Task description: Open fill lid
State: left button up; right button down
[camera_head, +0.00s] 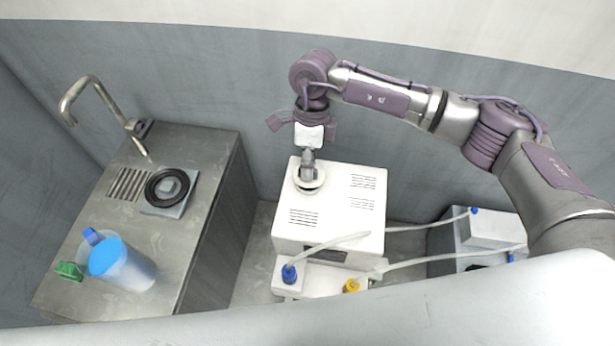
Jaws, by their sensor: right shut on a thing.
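A white boxy machine (338,190) stands in the middle, with vent slots on its top. A round white fill lid (309,181) sits at the left of that top. My right gripper (308,168) reaches down from above and is shut on the lid. The fingertips partly hide the lid, and I cannot tell whether it is raised from its opening. My left gripper is not in view.
A steel counter (205,205) at left has a tap (95,85), a black ring on a grey plate (168,187) and a blue-lidded jug (125,268). Tubes (430,226) run from the machine to a unit (485,235) at right. A grey wall stands behind.

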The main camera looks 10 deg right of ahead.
jog(key=g+b, duration=0.1)
jog(key=w+g+b, duration=0.1)
jog(key=b, duration=0.1)
jog(key=y+b, duration=0.1)
jog(key=shift+w+d+r+g, duration=0.25)
jog(key=shift+w+g, duration=0.15)
jog(key=shift+w+d+r+g+b, duration=0.1)
jog(key=shift+w+r+g+b, duration=0.2)
jog(key=shift+b, duration=0.4)
jog(key=shift+s, duration=0.1)
jog(key=c, duration=1.2)
grip_release()
jog(key=shift+o, duration=0.2)
jog(key=shift+r, duration=0.1)
notch_tip(320, 180, up, 10)
